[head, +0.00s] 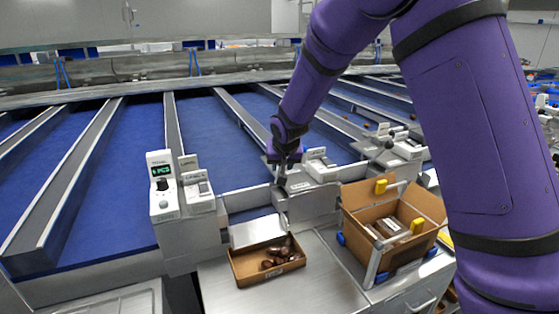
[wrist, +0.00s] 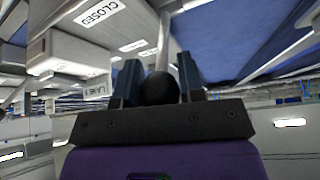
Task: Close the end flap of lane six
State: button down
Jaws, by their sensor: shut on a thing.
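My gripper (head: 284,160) is at the lane ends, left of the cardboard box. In the wrist view its two fingers (wrist: 160,80) are shut on a round black knob (wrist: 159,90). The knob tops a pale lever (wrist: 163,45), which also shows below my gripper in the head view (head: 281,179). A "CLOSED" label (wrist: 98,12) and a "LANE 6" label (wrist: 96,90) are on the housing beside the lever. A grey metal plate (head: 312,207) stands at the lane end by the lever. I cannot tell the flap's exact angle.
A shallow cardboard tray (head: 246,277) with several dates lies on the steel bench (head: 225,300), below a pale sloping plate (head: 256,231). An open cardboard box (head: 356,222) stands at right. A control post (head: 163,190) with a green display stands left. Blue lanes (head: 215,135) run behind.

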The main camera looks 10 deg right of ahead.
jog(key=shift+s+d+f, duration=0.2)
jog(key=shift+s+f, duration=0.05)
jog(key=shift+s, duration=0.15)
dwell(0.4)
dwell(1.0)
jog(key=c, duration=0.8)
grip_release()
jog(key=shift+o, duration=0.2)
jog(key=shift+r, duration=0.1)
jog(key=v, duration=1)
jog(key=shift+s+r, duration=0.2)
jog(key=shift+r, duration=0.05)
